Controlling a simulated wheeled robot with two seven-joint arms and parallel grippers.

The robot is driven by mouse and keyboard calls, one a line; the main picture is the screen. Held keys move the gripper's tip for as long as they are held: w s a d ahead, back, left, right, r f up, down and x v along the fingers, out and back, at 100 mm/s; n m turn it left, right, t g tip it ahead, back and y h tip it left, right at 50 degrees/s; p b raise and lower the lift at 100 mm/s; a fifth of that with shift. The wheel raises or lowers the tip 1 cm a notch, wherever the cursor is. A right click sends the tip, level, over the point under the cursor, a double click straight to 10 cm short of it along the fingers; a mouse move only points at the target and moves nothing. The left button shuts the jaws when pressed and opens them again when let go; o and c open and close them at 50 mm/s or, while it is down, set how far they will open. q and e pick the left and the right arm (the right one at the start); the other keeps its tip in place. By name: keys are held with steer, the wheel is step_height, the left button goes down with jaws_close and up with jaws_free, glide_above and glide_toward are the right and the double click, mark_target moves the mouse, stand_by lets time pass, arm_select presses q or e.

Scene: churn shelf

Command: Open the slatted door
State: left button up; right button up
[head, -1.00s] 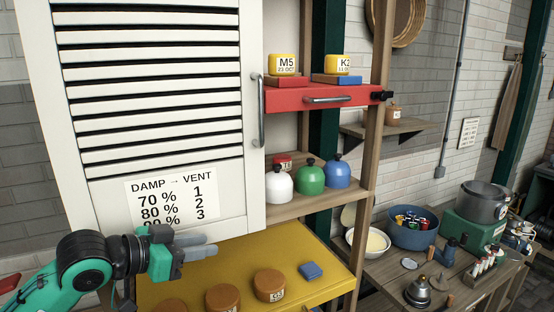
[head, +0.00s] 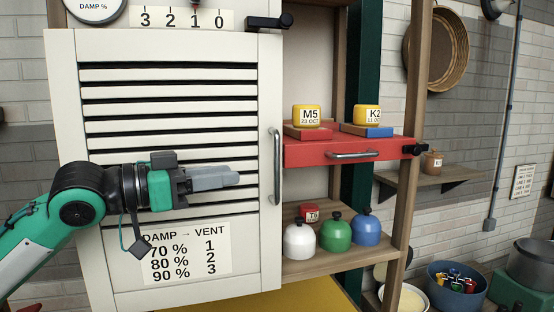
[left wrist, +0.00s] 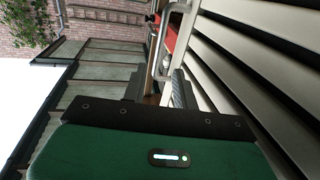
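The slatted door (head: 180,261) is white with dark gaps between its slats. It fills the left of the head view and looks shut. Its upright metal handle (head: 276,165) is on its right edge. My left gripper (head: 232,178) is in front of the slats, left of the handle, its grey fingers pointing right toward it. In the left wrist view the fingers (left wrist: 160,84) are apart with nothing between them. The handle (left wrist: 161,45) shows there beyond the fingertips, apart from them. My right gripper is not in view.
Above the door are a damp gauge (head: 95,7), a number scale (head: 181,18) and a black knob (head: 270,22). A red drawer (head: 310,153) with yellow-topped items juts right of the handle. White, green and blue bells (head: 336,232) stand on the shelf below.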

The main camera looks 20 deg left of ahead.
arm_select(q)
steer(key=p, duration=0.5)
glide_above(277, 196)
steer(key=a, duration=0.1)
steer(key=shift+s+a+r, duration=0.15)
steer(key=shift+w+d, duration=0.5)
steer(key=shift+d, duration=0.05)
steer(key=shift+f, duration=0.2)
jaws_close()
